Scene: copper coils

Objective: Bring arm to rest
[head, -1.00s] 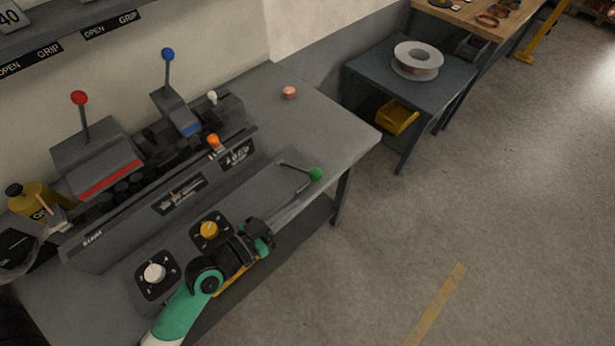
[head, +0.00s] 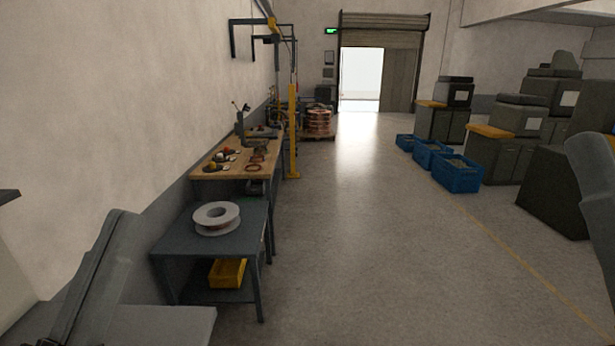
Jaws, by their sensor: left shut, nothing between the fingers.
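My left gripper (head: 117,222) shows as a large grey shape at the lower left of the head view, close to the camera and pointing up. Its two fingers lie together along a dark seam, with nothing seen between them. It is in front of the grey bench (head: 165,327), whose corner shows at the bottom left. A grey form at the right edge is cut off by the frame, and I cannot tell what it is.
A dark side table (head: 180,255) holds a white spool (head: 216,218), with a yellow bin (head: 227,272) below. Beyond it stand a wooden workbench (head: 213,171) and a yellow post (head: 293,130). Blue crates (head: 458,172) and machines line the right. The middle floor is clear.

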